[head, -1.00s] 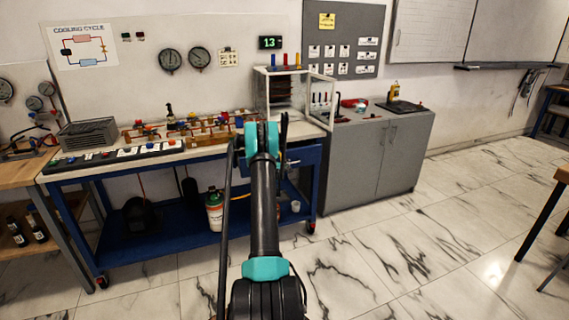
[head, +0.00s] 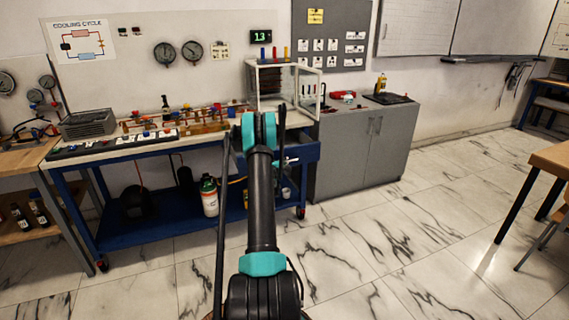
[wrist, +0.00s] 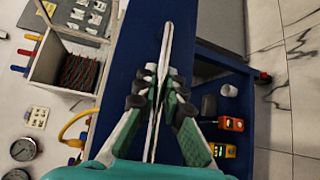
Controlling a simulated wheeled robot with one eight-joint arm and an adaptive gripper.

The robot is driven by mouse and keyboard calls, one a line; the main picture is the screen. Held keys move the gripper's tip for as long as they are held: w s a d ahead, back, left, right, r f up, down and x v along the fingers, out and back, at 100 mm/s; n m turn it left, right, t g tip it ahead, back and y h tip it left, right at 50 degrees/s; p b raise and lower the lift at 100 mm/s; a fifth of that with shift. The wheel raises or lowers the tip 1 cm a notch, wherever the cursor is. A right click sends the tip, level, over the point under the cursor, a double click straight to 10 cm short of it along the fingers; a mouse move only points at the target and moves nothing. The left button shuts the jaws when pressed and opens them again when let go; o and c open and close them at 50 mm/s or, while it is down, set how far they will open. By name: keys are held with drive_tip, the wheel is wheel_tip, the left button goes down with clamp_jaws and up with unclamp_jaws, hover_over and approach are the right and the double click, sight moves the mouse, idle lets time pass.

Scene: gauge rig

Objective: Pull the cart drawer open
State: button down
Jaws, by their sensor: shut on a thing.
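The blue cart (head: 160,235) stands against the wall, with its blue drawer front (head: 304,151) under the right end of the top. In the wrist view the drawer front (wrist: 145,35) is a broad blue band, with a pale bar handle (wrist: 168,38) running along it. My gripper (wrist: 155,90) is shut on the handle, its fingers on either side of the bar. In the head view my own arm hides most of the gripper and part of the drawer. I cannot tell how far the drawer stands out.
A grey cabinet (head: 360,155) stands right of the cart. A white open-doored case (head: 282,85) sits on the cart top. The lower shelf holds a green-topped cylinder (head: 209,197), an orange meter (wrist: 231,124) and a yellow meter (wrist: 222,150).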

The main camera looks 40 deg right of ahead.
drive_tip(key=shift+a, duration=0.1)
drive_tip(key=c, duration=1.6)
unclamp_jaws()
drive_tip(key=v, duration=1.2)
